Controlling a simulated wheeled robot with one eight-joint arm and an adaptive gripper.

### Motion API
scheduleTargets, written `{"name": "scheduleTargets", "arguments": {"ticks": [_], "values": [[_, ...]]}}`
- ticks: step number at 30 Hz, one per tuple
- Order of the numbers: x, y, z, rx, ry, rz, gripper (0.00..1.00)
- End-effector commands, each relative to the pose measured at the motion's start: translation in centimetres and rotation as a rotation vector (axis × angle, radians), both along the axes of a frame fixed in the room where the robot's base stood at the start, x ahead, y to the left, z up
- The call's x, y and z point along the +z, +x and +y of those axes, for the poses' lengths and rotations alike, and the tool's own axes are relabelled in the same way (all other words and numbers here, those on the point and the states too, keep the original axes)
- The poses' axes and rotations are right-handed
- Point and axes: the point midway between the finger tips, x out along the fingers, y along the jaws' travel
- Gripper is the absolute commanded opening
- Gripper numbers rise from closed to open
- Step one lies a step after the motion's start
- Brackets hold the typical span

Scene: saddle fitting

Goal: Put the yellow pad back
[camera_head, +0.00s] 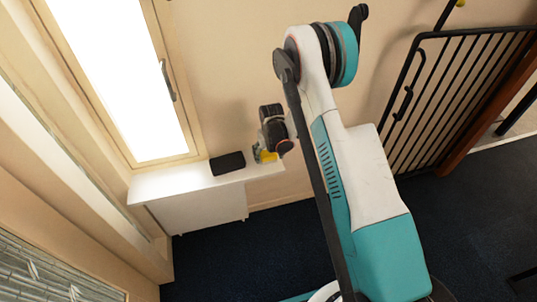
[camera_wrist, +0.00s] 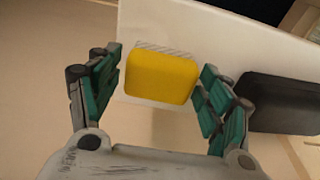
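The yellow pad (camera_wrist: 161,77) is a rounded block with a pale ridged strip along its far edge. In the wrist view it lies between the two teal-padded fingers of my gripper (camera_wrist: 160,85). A thin gap shows at the left finger, and the right finger is very close to or touching the pad; firm contact is not clear. In the head view the yellow pad (camera_head: 265,156) shows at the right end of the white shelf (camera_head: 172,184), below my gripper (camera_head: 264,147). My gripper partly hides it there. I cannot tell whether the pad rests on the shelf.
A black box-like object (camera_head: 227,163) lies on the shelf left of the pad; it also shows at the right in the wrist view (camera_wrist: 285,103). A window (camera_head: 125,75) is above the shelf. A dark barred gate (camera_head: 450,95) stands at the right. Dark floor (camera_head: 215,245) is clear below.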

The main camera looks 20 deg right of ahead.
Motion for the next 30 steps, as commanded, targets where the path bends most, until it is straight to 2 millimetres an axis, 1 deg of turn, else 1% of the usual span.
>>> {"name": "scheduleTargets", "arguments": {"ticks": [9,13,17,24,27,30], "values": [[0.1,0.0,0.0,0.000,0.000,0.000,0.78],[0.8,-0.1,0.0,0.000,0.000,0.000,0.78],[2.9,-0.4,0.0,0.000,0.000,0.000,0.78],[7.8,-1.2,0.0,0.000,0.000,0.000,0.78],[9.5,-1.4,0.0,0.000,0.000,0.000,0.78],[10.8,-1.6,0.0,0.000,0.000,0.001,0.78]]}}
